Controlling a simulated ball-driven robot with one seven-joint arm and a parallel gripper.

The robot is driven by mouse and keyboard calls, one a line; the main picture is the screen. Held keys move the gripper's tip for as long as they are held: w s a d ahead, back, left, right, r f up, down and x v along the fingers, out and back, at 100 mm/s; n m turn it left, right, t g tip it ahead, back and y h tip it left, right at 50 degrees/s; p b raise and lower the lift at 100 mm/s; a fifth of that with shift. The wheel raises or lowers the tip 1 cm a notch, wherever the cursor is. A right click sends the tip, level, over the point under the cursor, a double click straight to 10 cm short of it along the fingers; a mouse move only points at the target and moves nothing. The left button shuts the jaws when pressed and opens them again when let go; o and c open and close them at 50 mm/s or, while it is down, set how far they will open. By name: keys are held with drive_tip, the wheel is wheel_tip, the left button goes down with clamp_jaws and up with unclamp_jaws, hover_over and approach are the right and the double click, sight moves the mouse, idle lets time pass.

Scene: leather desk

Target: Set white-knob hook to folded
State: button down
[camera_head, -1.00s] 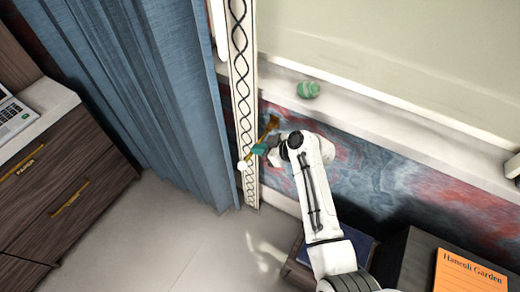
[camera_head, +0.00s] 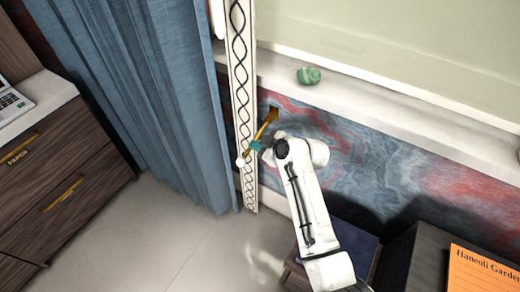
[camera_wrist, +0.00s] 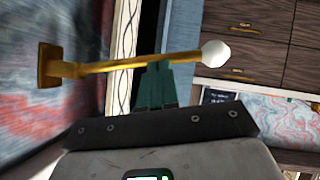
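The hook is a brass rod (camera_head: 266,124) that runs from a plate on the marbled wall and ends in a white knob (camera_head: 240,162). It sticks out from the wall beside the patterned strip. In the wrist view the rod (camera_wrist: 110,66) crosses the picture from the brass plate (camera_wrist: 48,66) at left to the white knob (camera_wrist: 215,53). My gripper (camera_head: 255,146) has teal fingers close to the knob end of the rod. In the wrist view the fingers (camera_wrist: 158,70) stand together with their tips at the rod. Whether they touch it is unclear.
A blue curtain (camera_head: 155,95) and a patterned vertical strip (camera_head: 240,85) stand left of the hook. A green object (camera_head: 308,76) lies on the white ledge (camera_head: 370,95) above. A drawer cabinet (camera_head: 60,175) is at left; a dark desk with an orange sheet (camera_head: 480,275) is at lower right.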

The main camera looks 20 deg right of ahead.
drive_tip(key=w+d+f+n+t+h+b, duration=0.2)
drive_tip(key=f+n+b, duration=0.3)
drive_tip(key=b, duration=0.8)
drive_tip(key=w+d+f+n+t+h+b, duration=0.2)
drive_tip(key=w+d+f+n+t+b, duration=0.1)
drive_tip(key=b, duration=1.1)
wheel_tip(320, 180, down, 3)
drive_tip(key=d+n+t, duration=0.1)
drive_tip(key=t, duration=0.1)
drive_tip(key=shift+d+n+t, duration=0.3)
drive_tip(key=shift+d+n, duration=0.1)
